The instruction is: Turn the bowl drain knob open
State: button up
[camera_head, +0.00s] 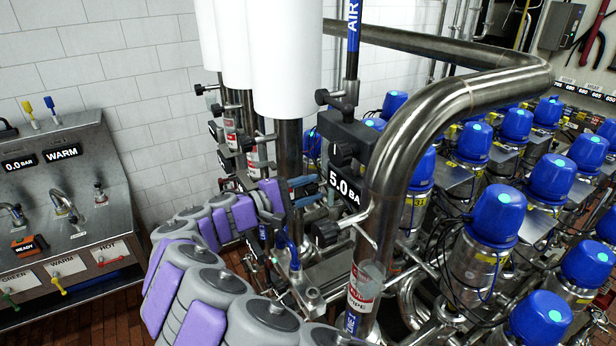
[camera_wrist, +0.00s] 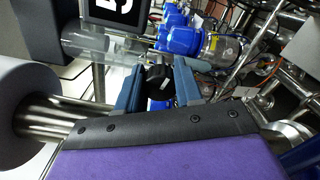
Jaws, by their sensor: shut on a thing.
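A small black knob (camera_wrist: 158,78) shows in the wrist view, between the two blue fingers of my gripper (camera_wrist: 158,84). The gripper is shut on this knob, one finger on each side. No label naming it the bowl drain is readable. In the head view, my gripper (camera_head: 305,190) reaches the pipework at the centre from the left, left of the "5.0 BA" display (camera_head: 344,188). The gripped knob is too small and hidden there to make out clearly.
A thick bent steel pipe (camera_head: 395,150) stands right of the gripper. Several blue-capped valves (camera_head: 497,214) fill the right side. White cylinders (camera_head: 285,60) hang above. A steel control panel (camera_head: 70,200) stands at the left. Little free room surrounds the gripper.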

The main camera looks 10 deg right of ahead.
jog(key=shift+f+n+p, duration=0.1)
jog(key=shift+n+p, duration=1.15)
jog(key=shift+n, duration=0.05)
jog(key=shift+f, duration=0.1)
jog(key=o, duration=0.7)
jog(key=shift+c, duration=0.2)
jog(key=o, duration=0.4)
jog(key=shift+w+a, duration=0.15)
jog(key=shift+w, duration=0.05)
jog(key=shift+s, duration=0.1)
